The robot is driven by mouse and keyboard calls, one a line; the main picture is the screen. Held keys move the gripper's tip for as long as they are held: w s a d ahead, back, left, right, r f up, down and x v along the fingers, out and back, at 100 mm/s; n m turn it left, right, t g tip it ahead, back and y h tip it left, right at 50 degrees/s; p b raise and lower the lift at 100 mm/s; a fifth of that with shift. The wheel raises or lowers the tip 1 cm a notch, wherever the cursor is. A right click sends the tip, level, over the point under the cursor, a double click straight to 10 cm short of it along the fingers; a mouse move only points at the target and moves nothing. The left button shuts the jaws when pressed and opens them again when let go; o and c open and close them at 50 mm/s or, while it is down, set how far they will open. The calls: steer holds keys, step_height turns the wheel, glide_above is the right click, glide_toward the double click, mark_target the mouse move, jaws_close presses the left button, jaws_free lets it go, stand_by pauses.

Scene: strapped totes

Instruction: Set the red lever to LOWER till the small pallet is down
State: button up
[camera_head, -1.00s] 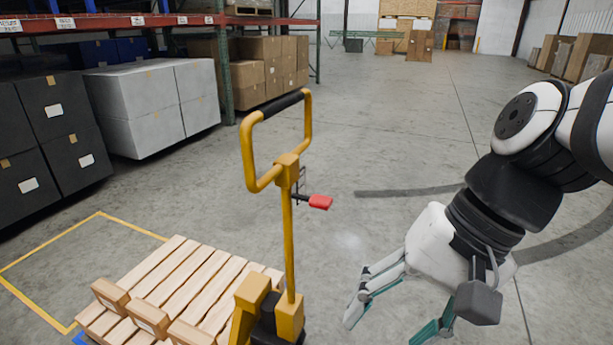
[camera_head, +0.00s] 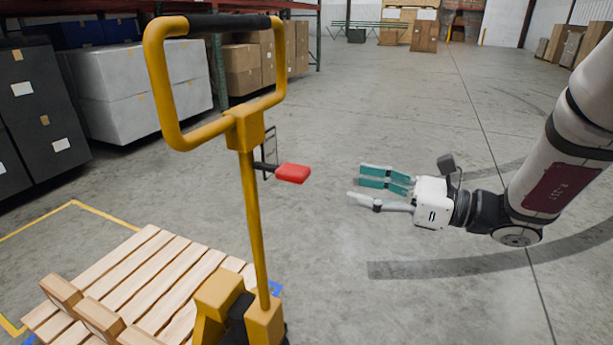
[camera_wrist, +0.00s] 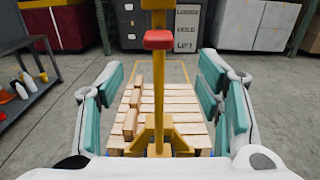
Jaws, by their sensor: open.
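The red lever (camera_head: 292,173) sticks out to the right from the yellow handle post (camera_head: 252,210) of the pallet truck. In the wrist view the red lever (camera_wrist: 158,40) lies ahead, above the middle of the picture. The small wooden pallet (camera_head: 150,270) rests at the truck, lower left; its height off the floor is hard to tell. My gripper (camera_head: 358,186) is to the right of the lever, apart from it, with fingers pointing left. In the wrist view its teal-padded fingers are spread wide and empty, with the post showing between them.
A sign (camera_wrist: 187,30) reading LOWER, HOLD, LIFT stands behind the post. A yellow floor outline (camera_head: 75,204) lies by the pallet. Grey and dark totes (camera_head: 140,95) stand at left. A shelf with bottles (camera_wrist: 40,85) is left in the wrist view. Floor to the right is clear.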

mark_target(307, 174)
steer(key=b+x, duration=0.2)
steer(key=x, duration=1.1)
steer(key=shift+a, duration=0.2)
jaws_close()
steer(key=shift+r, duration=0.15)
